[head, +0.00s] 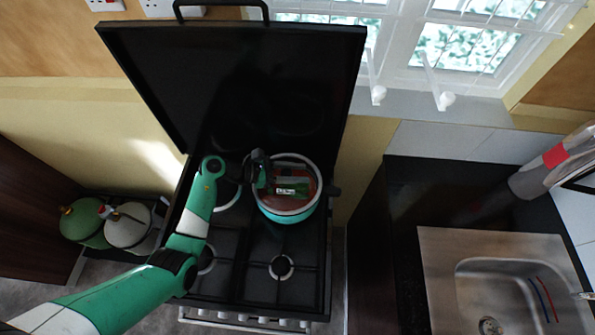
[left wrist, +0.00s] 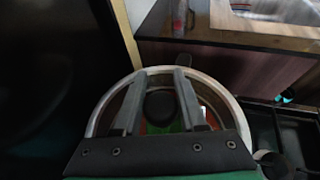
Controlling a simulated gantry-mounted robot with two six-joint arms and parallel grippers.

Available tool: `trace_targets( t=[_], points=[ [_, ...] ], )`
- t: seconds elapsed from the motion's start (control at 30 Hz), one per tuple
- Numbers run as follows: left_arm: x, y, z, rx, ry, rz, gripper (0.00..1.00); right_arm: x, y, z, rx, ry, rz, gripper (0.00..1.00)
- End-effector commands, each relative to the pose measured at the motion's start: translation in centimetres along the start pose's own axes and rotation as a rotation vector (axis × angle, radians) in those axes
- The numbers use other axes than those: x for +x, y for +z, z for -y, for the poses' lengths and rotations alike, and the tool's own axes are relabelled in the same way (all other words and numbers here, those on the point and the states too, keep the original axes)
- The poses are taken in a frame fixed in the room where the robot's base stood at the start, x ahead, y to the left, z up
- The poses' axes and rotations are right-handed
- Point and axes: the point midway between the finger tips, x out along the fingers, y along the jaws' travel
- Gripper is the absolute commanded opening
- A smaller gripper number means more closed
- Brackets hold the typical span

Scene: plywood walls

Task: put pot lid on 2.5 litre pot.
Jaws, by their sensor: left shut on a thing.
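The teal pot (head: 284,216) stands on the back right of the black stove in the head view. The round glass pot lid (head: 304,170) with its pale metal rim is over the pot's mouth. It fills the middle of the left wrist view (left wrist: 99,113). My left gripper (head: 264,175) comes in from the left above the lid. Its fingers (left wrist: 160,88) are shut on the lid's black knob (left wrist: 159,107). Red-brown and green show through the glass. I cannot tell whether the lid's rim touches the pot. My right gripper is in neither view.
The stove's black cover (head: 230,85) stands raised behind the pot. The front burners (head: 281,267) are bare. A dark counter (head: 420,215) with a steel sink (head: 510,285) and a clear red-banded bottle (head: 545,168) is at right. Gas cylinders (head: 127,224) stand at left.

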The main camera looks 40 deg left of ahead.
Motion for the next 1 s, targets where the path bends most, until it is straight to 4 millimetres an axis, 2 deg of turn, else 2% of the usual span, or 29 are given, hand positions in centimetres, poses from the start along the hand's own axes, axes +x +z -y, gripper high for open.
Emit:
trace_targets(
  t=[0.4, 0.43, 0.6, 0.87, 1.0],
  points=[
    [0.1, -0.3, 0.0, 0.001, 0.0, 0.001, 0.0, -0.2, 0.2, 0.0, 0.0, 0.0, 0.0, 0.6],
    [0.1, -0.3, 0.0, 0.001, 0.0, 0.001, 0.46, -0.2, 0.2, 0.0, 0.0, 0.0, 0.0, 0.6],
    [0.1, -0.3, 0.0, 0.001, 0.0, 0.001, 0.76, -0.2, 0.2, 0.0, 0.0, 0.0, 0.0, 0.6],
    [0.1, -0.4, 0.0, 0.0, 0.0, -0.001, 0.76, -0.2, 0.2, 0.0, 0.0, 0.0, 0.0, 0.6],
    [-0.8, -0.3, -0.1, 0.0, 0.002, 0.0, 0.76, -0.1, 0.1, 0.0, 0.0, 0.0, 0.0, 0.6]
  ],
)
